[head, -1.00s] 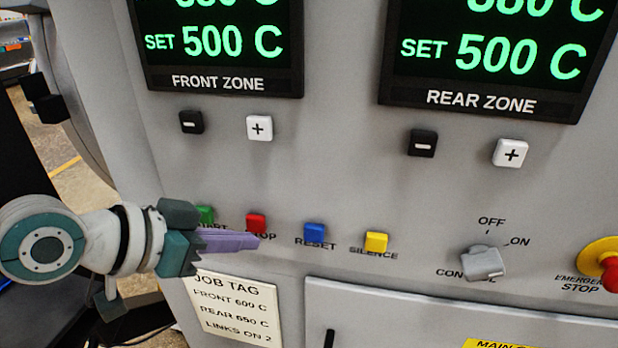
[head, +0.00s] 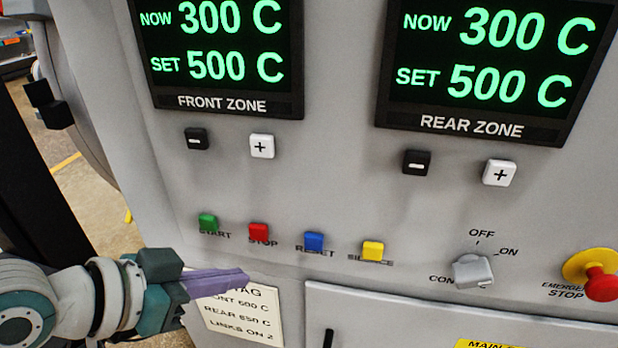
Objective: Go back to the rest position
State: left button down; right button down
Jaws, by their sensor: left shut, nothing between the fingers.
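My left gripper (head: 236,279) is at the lower left, its purple fingers shut and empty. It is in front of the furnace panel, below the green START (head: 208,222) and red STOP (head: 259,231) buttons, and covers the upper left part of the job tag (head: 242,318). No contact with a button shows. My right gripper is not in view. The front zone display (head: 222,60) and the rear zone display (head: 485,75) each read NOW 300 C and SET 500 C.
The blue RESET button (head: 314,242), yellow SILENCE button (head: 373,251), grey control knob (head: 473,271) and red emergency stop (head: 601,284) stick out of the panel. Black minus and white plus buttons sit under each display. Open floor (head: 105,215) shows at the left.

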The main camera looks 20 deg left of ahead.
pick_arm(q)
jog(key=s+d+r+g, duration=0.2)
jog(key=s+d+g, duration=0.1)
jog(key=s+d, duration=0.5)
jog(key=s+a+r+n+g+y, duration=0.1)
jog(key=s+a+r+n+y, duration=0.15)
jog(key=s+a, duration=0.2)
jog(key=s+a+r+n+g+y, duration=0.1)
jog(key=s+a+g+y, duration=0.1)
jog(key=s+a+y, duration=0.3)
notch_tip(320, 180, up, 23)
jog(key=s+d+h+p, duration=0.1)
jog(key=h+p, duration=0.1)
jog(key=p, duration=2.1)
jog(key=shift+r+h, duration=0.1)
jog(key=shift+h, duration=0.15)
